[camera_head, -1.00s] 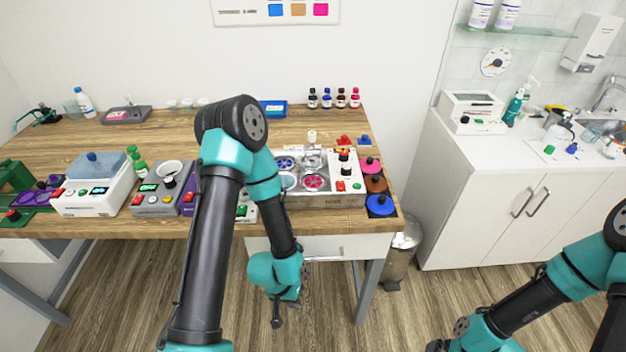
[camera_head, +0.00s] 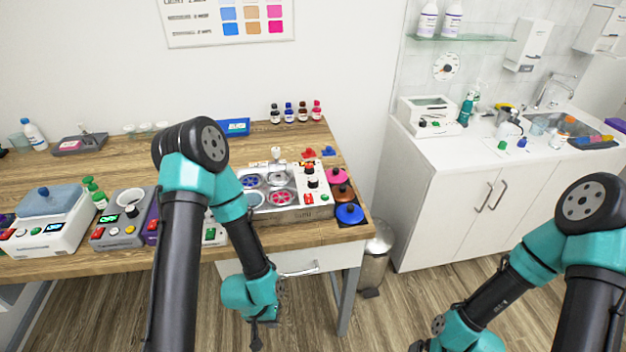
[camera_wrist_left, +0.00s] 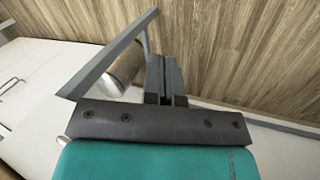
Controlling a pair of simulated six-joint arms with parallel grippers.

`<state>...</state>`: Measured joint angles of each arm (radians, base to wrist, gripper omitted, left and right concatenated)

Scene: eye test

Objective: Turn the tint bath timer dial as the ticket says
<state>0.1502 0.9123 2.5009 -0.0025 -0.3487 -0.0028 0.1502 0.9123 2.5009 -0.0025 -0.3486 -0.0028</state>
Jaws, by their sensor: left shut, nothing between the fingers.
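The tint bath (camera_head: 287,214) appears to be the silver unit with several round wells, holding blue and pink discs, at the bench's right end. Its white panel has dark knobs (camera_head: 311,181) and red and green buttons; which knob is the timer dial, and its setting, are too small to tell. A blue-framed card (camera_head: 233,127) at the back may be the ticket; its text is unreadable. My left gripper (camera_head: 256,342) is shut and empty, below and in front of the bench; its closed fingers show in the left wrist view (camera_wrist_left: 165,78). Only a dark tip of my right gripper (camera_head: 415,346) may show at the bottom edge.
Pink, brown and blue lids (camera_head: 350,213) lie right of the bath. Grey (camera_head: 122,228) and white (camera_head: 48,225) devices stand left. Small bottles (camera_head: 302,112) line the back. A metal bin (camera_head: 376,250) stands between bench and white cabinet (camera_head: 455,185). The floor in front is clear.

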